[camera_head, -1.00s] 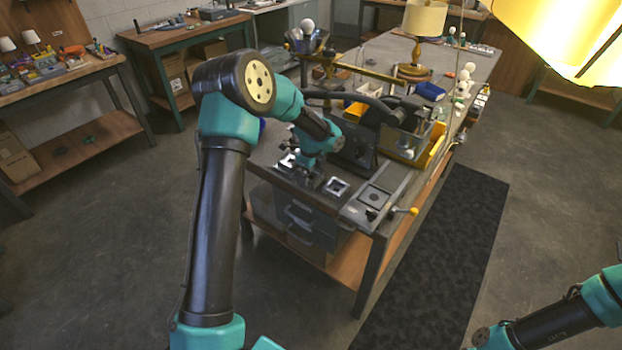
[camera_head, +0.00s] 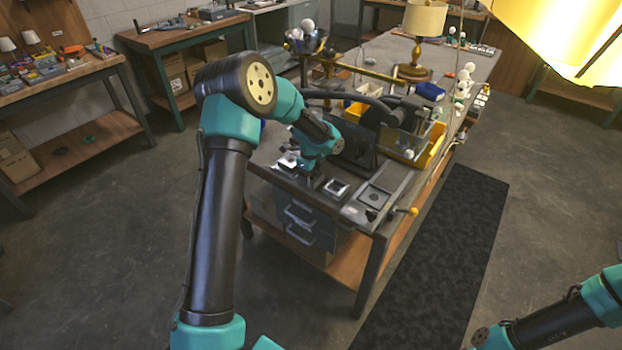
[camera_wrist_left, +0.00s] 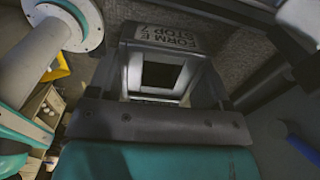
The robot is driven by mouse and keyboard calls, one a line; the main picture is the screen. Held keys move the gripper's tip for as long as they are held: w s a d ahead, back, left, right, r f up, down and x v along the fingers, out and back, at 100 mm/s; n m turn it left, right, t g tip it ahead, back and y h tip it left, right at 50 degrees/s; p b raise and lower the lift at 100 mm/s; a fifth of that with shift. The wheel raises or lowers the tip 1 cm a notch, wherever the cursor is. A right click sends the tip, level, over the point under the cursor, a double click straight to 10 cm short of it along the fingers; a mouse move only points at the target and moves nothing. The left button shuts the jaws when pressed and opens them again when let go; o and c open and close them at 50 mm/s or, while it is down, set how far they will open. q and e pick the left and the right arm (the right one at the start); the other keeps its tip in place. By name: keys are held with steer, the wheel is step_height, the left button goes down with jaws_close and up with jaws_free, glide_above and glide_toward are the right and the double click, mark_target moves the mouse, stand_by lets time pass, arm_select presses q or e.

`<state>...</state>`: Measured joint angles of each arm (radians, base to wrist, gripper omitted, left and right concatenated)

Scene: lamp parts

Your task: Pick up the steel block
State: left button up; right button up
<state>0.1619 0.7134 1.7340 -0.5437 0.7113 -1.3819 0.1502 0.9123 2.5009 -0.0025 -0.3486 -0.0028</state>
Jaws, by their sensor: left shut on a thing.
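My left gripper (camera_head: 312,181) is low over the near end of the workbench, pointing down and shut on a steel block. In the left wrist view the grey steel block (camera_wrist_left: 134,72) shows ahead of the gripper's dark edge, with a square dark opening and a lettered plate at its far side. Its lower part is hidden by the gripper. In the head view the arm largely hides the held block, and I cannot tell whether it touches the bench. My right arm enters at the lower right; its gripper is out of frame.
A square metal piece (camera_head: 336,188) lies just right of the gripper, and another shiny one (camera_head: 288,160) lies left. A flat grey fixture (camera_head: 376,198) with a yellow-knobbed lever is at the bench corner. A dark upright plate (camera_head: 358,153) and yellow bin (camera_head: 430,150) stand behind.

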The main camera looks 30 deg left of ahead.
arm_select(q)
steer(key=c, duration=0.5)
steer(key=shift+c, duration=0.2)
steer(key=shift+r, duration=0.1)
steer(key=shift+r, duration=0.75)
step_height(320, 180, up, 2)
steer(key=s+d+r, duration=0.1)
steer(key=s+d, duration=0.7)
steer(key=s, duration=0.5)
steer(key=shift+s+d+r, duration=0.2)
steer(key=shift+s, duration=0.1)
steer(key=shift+w, duration=0.1)
